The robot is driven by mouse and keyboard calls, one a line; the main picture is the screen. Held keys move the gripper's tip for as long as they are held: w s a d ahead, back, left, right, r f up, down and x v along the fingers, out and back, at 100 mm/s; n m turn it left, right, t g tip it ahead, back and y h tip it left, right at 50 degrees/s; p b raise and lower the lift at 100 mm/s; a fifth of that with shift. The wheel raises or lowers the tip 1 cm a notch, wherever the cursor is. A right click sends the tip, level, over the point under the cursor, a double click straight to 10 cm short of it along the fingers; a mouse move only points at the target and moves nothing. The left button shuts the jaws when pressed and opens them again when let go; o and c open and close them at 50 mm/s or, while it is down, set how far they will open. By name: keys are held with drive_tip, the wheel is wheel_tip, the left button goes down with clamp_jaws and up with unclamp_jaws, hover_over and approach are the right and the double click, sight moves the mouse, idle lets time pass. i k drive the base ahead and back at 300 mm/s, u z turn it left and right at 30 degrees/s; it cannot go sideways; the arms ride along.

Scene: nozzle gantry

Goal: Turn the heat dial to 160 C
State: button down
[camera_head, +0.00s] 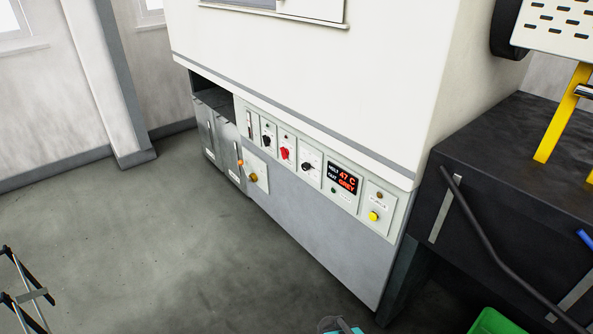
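The control panel (317,173) runs along the lower front of a large white machine. It carries a black knob (267,141), a red knob (285,154) and another black knob (308,167), each on a pale plate. Their labels and scales are too small to read, so I cannot tell which is the heat dial or where it points. The display (343,179) to their right shows 47 C in red, with a second red line that seems to read GREY. My gripper is not in view.
A yellow button (374,216) sits at the panel's right end. An orange-tipped lever and yellow knob (253,177) stand out below the panel's left part. A dark bench (510,190) is at right, with a green bin (497,322) below. Grey floor (190,250) in front is mostly clear.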

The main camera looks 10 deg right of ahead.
sight(305, 166)
drive_tip(key=z, duration=0.15)
drive_tip(key=i, duration=0.95)
drive_tip(key=u, duration=4.75)
drive_tip(key=i, duration=0.15)
drive_tip(key=z, duration=3)
